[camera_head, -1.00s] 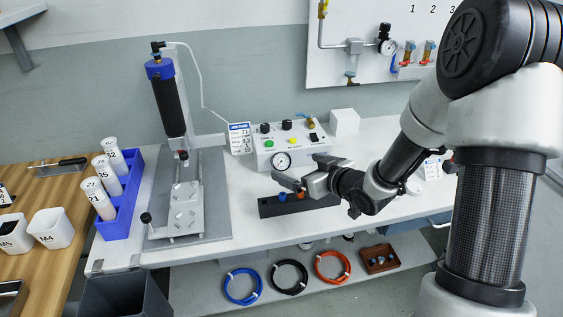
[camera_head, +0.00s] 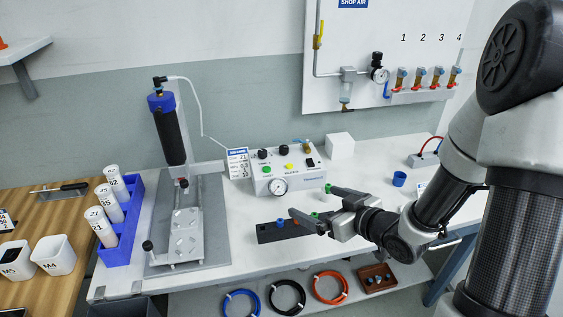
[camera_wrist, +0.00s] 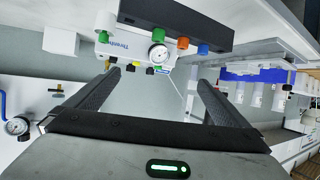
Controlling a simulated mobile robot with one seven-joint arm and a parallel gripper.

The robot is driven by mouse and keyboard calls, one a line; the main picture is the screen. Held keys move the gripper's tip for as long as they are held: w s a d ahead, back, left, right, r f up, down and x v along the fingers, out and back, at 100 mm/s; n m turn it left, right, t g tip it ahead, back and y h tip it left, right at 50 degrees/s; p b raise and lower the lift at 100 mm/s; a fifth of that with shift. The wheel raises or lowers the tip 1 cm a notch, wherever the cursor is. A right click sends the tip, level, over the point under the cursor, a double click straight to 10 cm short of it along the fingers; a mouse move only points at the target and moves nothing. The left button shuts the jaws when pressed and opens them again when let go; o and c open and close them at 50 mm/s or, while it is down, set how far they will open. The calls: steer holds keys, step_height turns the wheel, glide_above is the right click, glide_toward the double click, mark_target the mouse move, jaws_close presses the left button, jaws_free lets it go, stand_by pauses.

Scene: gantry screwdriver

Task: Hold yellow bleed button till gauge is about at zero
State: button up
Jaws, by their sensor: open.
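The pale control box (camera_head: 262,187) stands on the bench, with the yellow button (camera_head: 289,166) on its top panel and a round white gauge (camera_head: 278,186) on its front. The gauge needle is too small to read. The gauge also shows in the wrist view (camera_wrist: 158,53), with a small yellow spot, probably the button (camera_wrist: 150,71), just beyond it. My gripper (camera_head: 316,204) is open and empty, in front and to the right of the box, apart from the button. Its two fingers (camera_wrist: 158,79) frame the box's gauge area in the wrist view.
A black rack (camera_head: 267,233) with coloured bits lies close to my gripper's fingers. A green knob (camera_head: 267,171), black knobs and a switch share the box panel. A white cube (camera_head: 340,145) stands behind it. The press fixture (camera_head: 187,215) is left. A wall panel (camera_head: 330,90) carries another gauge.

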steer(key=s+d+r+m+g+h, duration=0.1)
steer(key=s+d+r+m+h, duration=0.25)
steer(key=d+r+h, duration=0.7)
steer(key=s+a+r+m+g+y, duration=0.15)
steer(key=s+r, duration=0.25)
steer(key=s, duration=0.6)
steer(key=s+a+r+m+g+y, duration=0.1)
steer(key=s+a+r+m+g, duration=0.15)
steer(key=s, duration=0.65)
step_height(320, 180, up, 21)
steer(key=p, duration=2)
steer(key=shift+w+d, duration=0.15)
steer(key=shift+d, duration=0.2)
steer(key=shift+r, duration=0.1)
